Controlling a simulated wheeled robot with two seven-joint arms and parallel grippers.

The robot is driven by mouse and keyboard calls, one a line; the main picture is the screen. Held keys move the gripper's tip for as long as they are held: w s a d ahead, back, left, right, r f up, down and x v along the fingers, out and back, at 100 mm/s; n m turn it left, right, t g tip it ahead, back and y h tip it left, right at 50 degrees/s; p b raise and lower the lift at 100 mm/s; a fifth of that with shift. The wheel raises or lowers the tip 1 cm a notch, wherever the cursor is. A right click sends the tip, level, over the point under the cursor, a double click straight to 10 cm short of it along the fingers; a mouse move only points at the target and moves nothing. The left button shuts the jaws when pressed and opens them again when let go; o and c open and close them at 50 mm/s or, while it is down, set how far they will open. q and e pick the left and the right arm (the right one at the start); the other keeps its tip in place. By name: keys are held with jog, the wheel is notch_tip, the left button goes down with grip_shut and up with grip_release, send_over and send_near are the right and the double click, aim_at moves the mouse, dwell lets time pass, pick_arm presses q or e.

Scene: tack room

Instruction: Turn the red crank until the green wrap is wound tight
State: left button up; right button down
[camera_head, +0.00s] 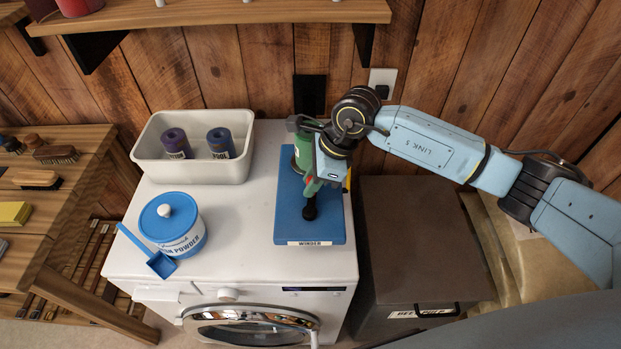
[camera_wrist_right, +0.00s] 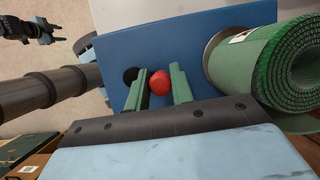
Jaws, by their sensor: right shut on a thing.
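The winder is a blue board (camera_head: 335,222) labelled WINDER on top of the white washing machine. The green wrap (camera_wrist_right: 280,65) is a thick roll with a visible spiral end in the right wrist view; part of it shows behind my arm in the head view (camera_head: 303,150). My right gripper (camera_wrist_right: 160,87) is shut on the red crank's round knob (camera_wrist_right: 160,82), which sits between its green fingers beside the roll. In the head view the right gripper (camera_head: 313,188) reaches down over the board and hides most of the crank.
A white bin (camera_head: 245,165) holds a purple and a blue roll at the back. A blue-lidded powder tub (camera_head: 185,240) and a blue scoop (camera_head: 161,264) stand at front left. A dark feed chest (camera_head: 415,235) is at the right. The machine top between tub and winder is clear.

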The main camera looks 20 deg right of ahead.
jog(key=m, duration=0.1)
jog(key=d+m+t, duration=0.1)
jog(key=m, duration=0.1)
jog(key=shift+s, duration=0.3)
jog(key=m, duration=0.1)
jog(key=s+d+m+t+h+b, duration=0.1)
jog(key=m, duration=0.1)
jog(key=shift+m, duration=0.3)
jog(key=m, duration=0.1)
jog(key=s+m+t+h+b, duration=0.1)
jog(key=m, duration=0.1)
jog(key=shift+s+d+m, duration=0.15)
jog(key=shift+d+m, duration=0.15)
jog(key=shift+s+d+m+h+b, duration=0.1)
jog(key=shift+s+m+h+b, duration=0.25)
jog(key=shift+m, duration=0.65)
jog(key=shift+s+m+h+b, duration=0.1)
jog(key=shift+s+m+h, duration=0.3)
jog(key=shift+m+h, duration=0.45)
jog(key=shift+m, duration=0.25)
jog(key=c, duration=1.2)
grip_release()
